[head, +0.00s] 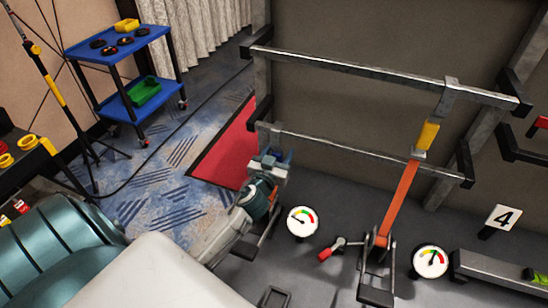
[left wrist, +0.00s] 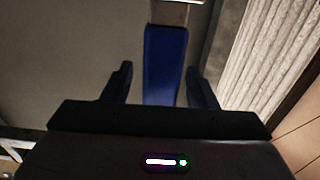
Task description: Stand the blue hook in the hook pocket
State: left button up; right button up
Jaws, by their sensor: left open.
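The blue hook (left wrist: 165,65) shows in the left wrist view as a flat, long blue piece between my left fingers, with gaps on both sides. A greyish-brown part meets its far end. My left gripper (left wrist: 158,85) is open around it. In the head view my left gripper (head: 268,172) is by the left end of the lower metal rail, and a small patch of blue (head: 284,157) shows there. Most of the hook is hidden in that view. I cannot make out the hook pocket. My right gripper is not in view.
An orange strap (head: 399,200) with a yellow hook (head: 428,134) runs from the upper rail (head: 360,69) down to a ratchet. Two dial gauges (head: 302,222) (head: 430,261) and a red-handled tool (head: 326,254) are nearby. A blue cart (head: 118,47) stands far left.

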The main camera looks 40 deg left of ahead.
pick_arm(q)
jog(key=shift+w, duration=0.3)
jog(key=c, duration=1)
jog(key=shift+r+p, duration=1.1)
jog(key=shift+r, duration=0.55)
jog(key=shift+s+f, duration=0.1)
jog(key=shift+s, duration=0.3)
jog(key=b+v, duration=0.2)
jog(key=v, duration=0.4)
jog(key=shift+s, duration=0.4)
jog(key=shift+d, duration=0.1)
